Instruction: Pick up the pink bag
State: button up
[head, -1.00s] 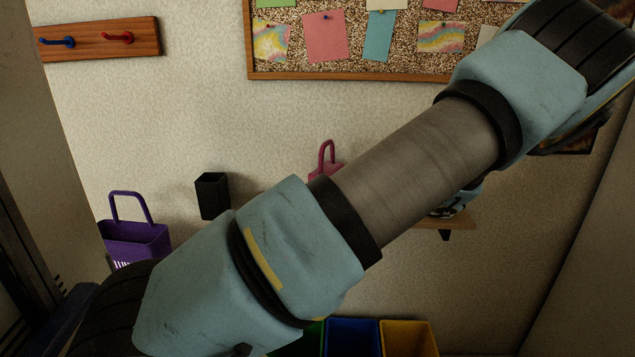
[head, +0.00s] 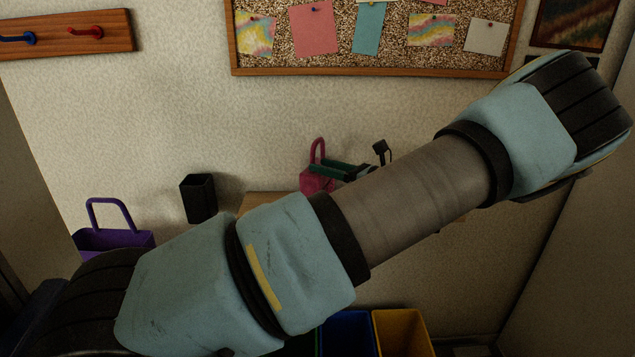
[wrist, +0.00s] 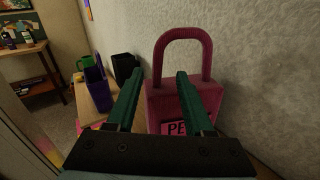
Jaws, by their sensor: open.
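The pink bag (head: 315,181) stands on a wooden shelf against the wall, its looped handle upright. In the head view my arm hides its lower right part. In the wrist view the pink bag (wrist: 217,98) is just ahead, with a label reading "PE" partly hidden. My gripper (wrist: 158,78) is open, its two green fingers spread in front of the bag's body, below the handle's arch. In the head view my gripper (head: 352,170) shows partly above my arm, close to the bag's right side. I cannot tell whether the fingers touch the bag.
A purple basket (head: 100,239) and a black cup (head: 199,198) are to the left. The wrist view also shows a green mug (wrist: 84,62). Blue (head: 346,335) and yellow bins (head: 402,333) stand below. A hook rail (head: 100,36) and corkboard frame (head: 380,73) are on the wall.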

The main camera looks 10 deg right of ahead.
jog(key=p+x, duration=0.1)
jog(key=x, duration=0.1)
jog(key=shift+w+a+r, duration=0.15)
jog(key=shift+a, duration=0.3)
jog(key=shift+w+a, duration=0.3)
jog(key=shift+w, duration=0.05)
grip_shut()
dwell(0.8)
